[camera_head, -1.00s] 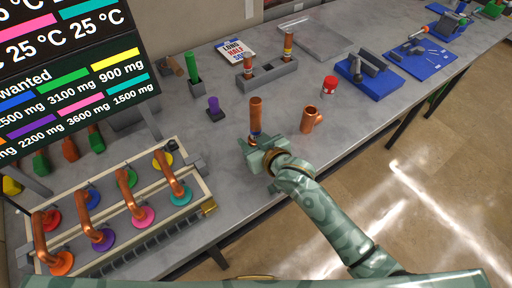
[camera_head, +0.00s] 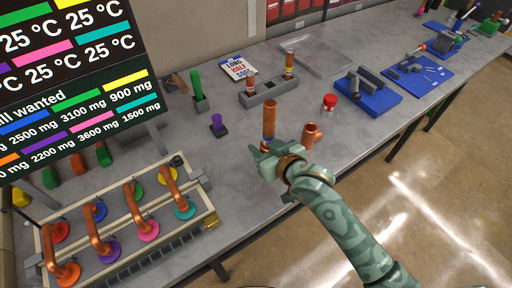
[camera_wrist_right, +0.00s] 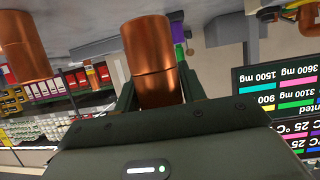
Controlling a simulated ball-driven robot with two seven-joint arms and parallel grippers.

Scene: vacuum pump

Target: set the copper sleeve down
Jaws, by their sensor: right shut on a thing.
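The copper sleeve (camera_head: 269,118) stands roughly upright above the front part of the grey bench in the head view. My right gripper (camera_head: 266,147) is shut on its lower part, and the rest rises above the fingers. In the right wrist view the sleeve (camera_wrist_right: 148,47) sits between my fingers, with a wider section and a narrower one. Whether its lower end touches the bench is hidden by the gripper. My left gripper is not in view.
A copper tee fitting (camera_head: 311,133) stands close right of my gripper. A rack with copper pipes (camera_head: 205,207) is left. Bench between rack and gripper is clear.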

